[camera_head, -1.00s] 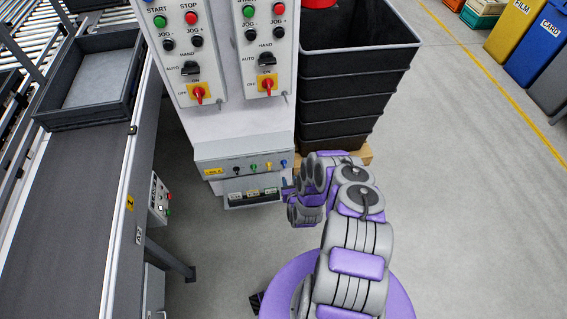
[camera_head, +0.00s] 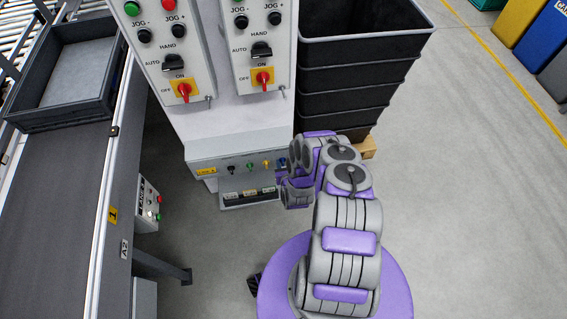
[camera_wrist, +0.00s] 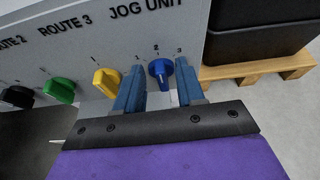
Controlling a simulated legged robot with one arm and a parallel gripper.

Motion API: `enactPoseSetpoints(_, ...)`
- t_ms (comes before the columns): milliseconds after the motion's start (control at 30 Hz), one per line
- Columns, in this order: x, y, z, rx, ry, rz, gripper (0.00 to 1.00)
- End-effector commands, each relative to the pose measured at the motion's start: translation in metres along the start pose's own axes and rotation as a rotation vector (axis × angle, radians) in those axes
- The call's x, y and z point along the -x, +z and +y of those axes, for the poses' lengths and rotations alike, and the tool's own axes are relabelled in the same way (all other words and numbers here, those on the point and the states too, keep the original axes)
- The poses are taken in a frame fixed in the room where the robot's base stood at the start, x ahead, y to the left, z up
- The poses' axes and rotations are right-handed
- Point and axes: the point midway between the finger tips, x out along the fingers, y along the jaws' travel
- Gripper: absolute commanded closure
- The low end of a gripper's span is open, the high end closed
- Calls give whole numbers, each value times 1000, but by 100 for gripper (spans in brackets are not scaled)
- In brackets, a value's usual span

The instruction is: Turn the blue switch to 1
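The blue switch (camera_wrist: 160,72) is a round knob on the grey panel, under the words JOG UNIT and the marks 1, 2 and 3. Its grip stands nearly upright, roughly toward the 2. My gripper (camera_wrist: 158,85) is open, with one blue finger on each side of the switch in the wrist view. Gaps show between fingers and knob; whether the fingertips reach past its face I cannot tell. In the head view my gripper (camera_head: 285,177) is at the right end of the low panel (camera_head: 210,161), partly hiding the blue switch.
A yellow knob (camera_wrist: 106,82) sits close left of my gripper, with a green knob (camera_wrist: 60,91) and a black knob (camera_wrist: 17,97) further left. Black stacked crates (camera_head: 350,100) on a wooden pallet (camera_wrist: 255,72) stand at the right. A conveyor (camera_head: 60,200) runs along the left.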

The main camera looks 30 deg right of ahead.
Motion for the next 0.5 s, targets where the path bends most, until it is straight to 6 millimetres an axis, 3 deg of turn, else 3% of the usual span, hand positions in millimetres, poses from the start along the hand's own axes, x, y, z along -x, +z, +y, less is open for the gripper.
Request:
enactPoseSetpoints(400, -1, 0, -1, -3, 2, 0, 100)
enactPoseSetpoints(500, -1, 0, -1, -3, 1, 1, 100)
